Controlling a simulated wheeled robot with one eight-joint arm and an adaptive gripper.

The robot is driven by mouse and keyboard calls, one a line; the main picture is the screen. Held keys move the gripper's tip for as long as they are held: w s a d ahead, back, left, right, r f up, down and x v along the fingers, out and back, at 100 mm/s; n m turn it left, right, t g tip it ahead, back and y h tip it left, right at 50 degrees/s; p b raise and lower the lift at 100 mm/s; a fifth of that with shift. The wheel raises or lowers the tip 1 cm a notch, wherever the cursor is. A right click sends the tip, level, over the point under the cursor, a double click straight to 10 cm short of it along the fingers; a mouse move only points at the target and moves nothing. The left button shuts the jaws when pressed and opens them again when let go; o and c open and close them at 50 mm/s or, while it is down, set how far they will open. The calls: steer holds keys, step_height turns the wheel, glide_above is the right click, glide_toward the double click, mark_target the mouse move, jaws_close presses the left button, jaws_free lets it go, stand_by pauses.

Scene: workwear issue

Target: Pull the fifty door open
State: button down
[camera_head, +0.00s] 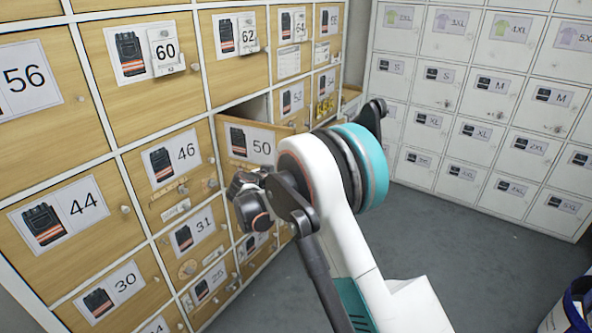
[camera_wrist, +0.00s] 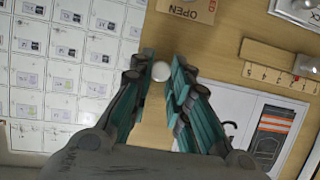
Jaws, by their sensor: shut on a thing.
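The fifty door (camera_head: 238,152) is a wooden locker door with a label reading 50 and a picture of dark trousers with orange bands. In the head view it stands a little out from the cabinet front, with a dark gap along its top. My white and teal arm covers its right part, and my fingertips are hidden there. In the wrist view my gripper (camera_wrist: 160,82) has its teal-lined fingers closed on a round white knob (camera_wrist: 160,71) on the door (camera_wrist: 222,70). The label (camera_wrist: 262,125) lies right of the fingers, partly covered.
Neighbouring wooden doors 46 (camera_head: 179,160) and 60 (camera_head: 152,50) are shut, with knobs and label holders sticking out. A white locker bank (camera_head: 462,110) stands at the right. The grey floor (camera_head: 470,255) before it is mostly clear. A bin (camera_head: 574,305) stands at the lower right.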

steer(key=s+a+m+g+h, duration=0.3)
steer(key=s+a+m, duration=0.1)
steer(key=s+a, duration=0.3)
steer(key=shift+s+a+h, duration=0.4)
steer(key=shift+s, duration=0.1)
steer(key=c, duration=1.5)
jaws_free()
steer(key=v, duration=1.2)
